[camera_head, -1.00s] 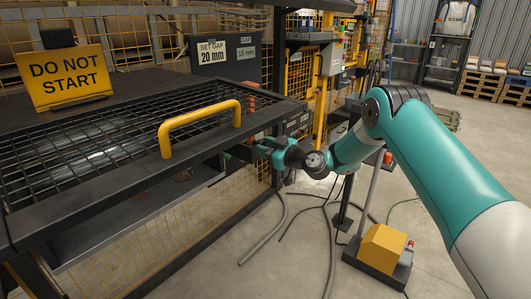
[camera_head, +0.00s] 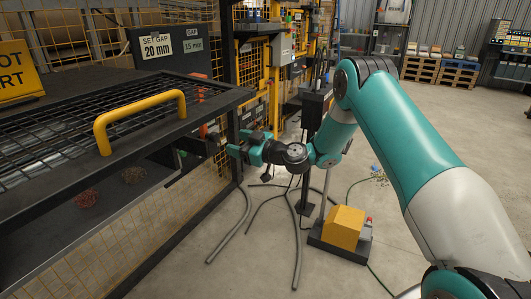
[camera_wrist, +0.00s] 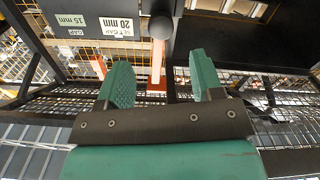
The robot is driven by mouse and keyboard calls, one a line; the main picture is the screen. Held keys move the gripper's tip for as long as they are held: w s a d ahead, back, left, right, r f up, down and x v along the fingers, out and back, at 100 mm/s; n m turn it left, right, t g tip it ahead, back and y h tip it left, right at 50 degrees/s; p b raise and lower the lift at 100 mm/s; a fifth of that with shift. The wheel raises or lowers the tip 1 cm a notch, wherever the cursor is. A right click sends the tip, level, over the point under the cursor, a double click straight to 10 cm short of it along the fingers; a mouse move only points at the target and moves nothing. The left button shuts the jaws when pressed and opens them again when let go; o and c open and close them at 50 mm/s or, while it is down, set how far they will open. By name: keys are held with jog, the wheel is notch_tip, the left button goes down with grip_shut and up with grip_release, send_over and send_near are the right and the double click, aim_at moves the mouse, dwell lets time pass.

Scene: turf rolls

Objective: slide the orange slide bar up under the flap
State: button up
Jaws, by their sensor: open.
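A thin, pale-orange upright bar (camera_wrist: 155,66), which looks like the slide bar, shows in the wrist view beyond and between my fingers. A dark round knob hides its top. In the head view, a small orange part (camera_head: 203,131) shows below the frame's right corner; I cannot tell if it is the same bar. The mesh flap with a yellow handle (camera_head: 137,116) lies flat on the dark frame. My gripper (camera_head: 241,146) is open and empty, just right of the frame's corner post. Its teal fingers (camera_wrist: 160,64) stand apart, with no contact visible.
A "SET GAP 20 mm" sign (camera_head: 157,45) is on a dark panel behind. A dark corner post (camera_head: 234,145) stands close to my gripper. Hoses (camera_head: 295,235) and a yellow box (camera_head: 343,226) are on the floor at right.

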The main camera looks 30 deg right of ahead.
jog(key=b+v, duration=0.5)
jog(key=v, duration=0.5)
jog(key=shift+b, duration=0.35)
jog(key=shift+a+r, duration=0.1)
